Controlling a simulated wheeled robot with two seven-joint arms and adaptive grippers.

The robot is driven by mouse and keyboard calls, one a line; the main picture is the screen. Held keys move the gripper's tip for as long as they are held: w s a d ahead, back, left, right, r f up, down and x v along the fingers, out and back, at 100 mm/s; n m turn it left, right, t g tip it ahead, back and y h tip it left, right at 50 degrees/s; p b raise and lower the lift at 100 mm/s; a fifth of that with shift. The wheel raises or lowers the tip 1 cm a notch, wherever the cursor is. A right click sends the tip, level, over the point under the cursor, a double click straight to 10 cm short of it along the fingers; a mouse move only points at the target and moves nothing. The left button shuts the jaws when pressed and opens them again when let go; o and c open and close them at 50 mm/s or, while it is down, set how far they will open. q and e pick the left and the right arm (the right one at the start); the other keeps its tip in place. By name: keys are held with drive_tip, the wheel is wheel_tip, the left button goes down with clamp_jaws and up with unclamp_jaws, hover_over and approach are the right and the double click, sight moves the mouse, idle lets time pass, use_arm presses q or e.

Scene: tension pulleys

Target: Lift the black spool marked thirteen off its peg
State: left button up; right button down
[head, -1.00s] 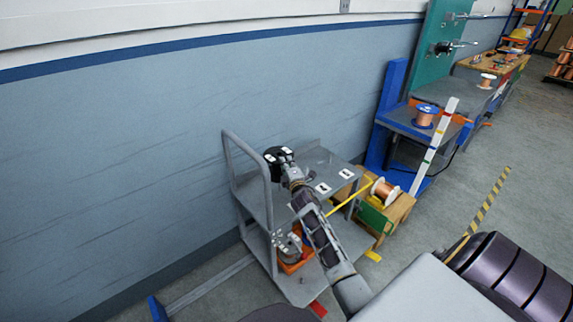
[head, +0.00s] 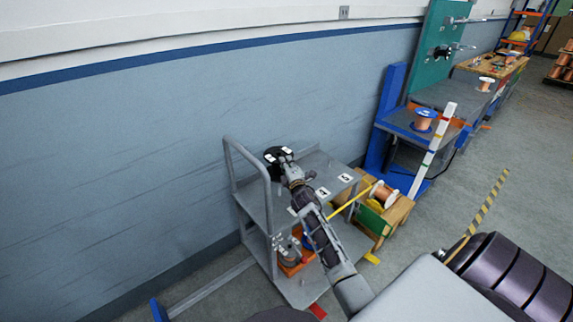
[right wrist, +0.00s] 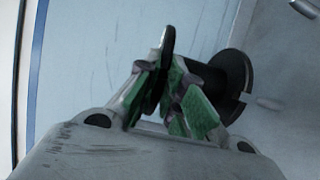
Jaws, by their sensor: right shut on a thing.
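A black spool (head: 271,156) with white labels shows at the wall end of the grey cart's top shelf in the head view; I cannot read its number. My right gripper (head: 287,168) reaches it from the near side. In the right wrist view, the gripper's green-padded fingers (right wrist: 172,92) are shut on the rim of one flange of the black spool (right wrist: 236,84). The spool's core and other flange show beyond the right finger. The peg is hidden, and I cannot tell whether the spool is still on it. My left gripper is not in view.
The grey cart (head: 262,212) has a tall handle at its left and white numbered labels on its top shelf. A wooden stand with a copper spool (head: 383,194) stands just right. The blue-grey wall is close behind.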

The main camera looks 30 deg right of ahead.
drive_tip(key=shift+r, duration=0.15)
wheel_tip(320, 180, up, 4)
drive_tip(key=p, duration=0.3)
drive_tip(key=shift+p, duration=0.35)
idle(0.4)
drive_tip(key=shift+s, duration=0.1)
idle(0.6)
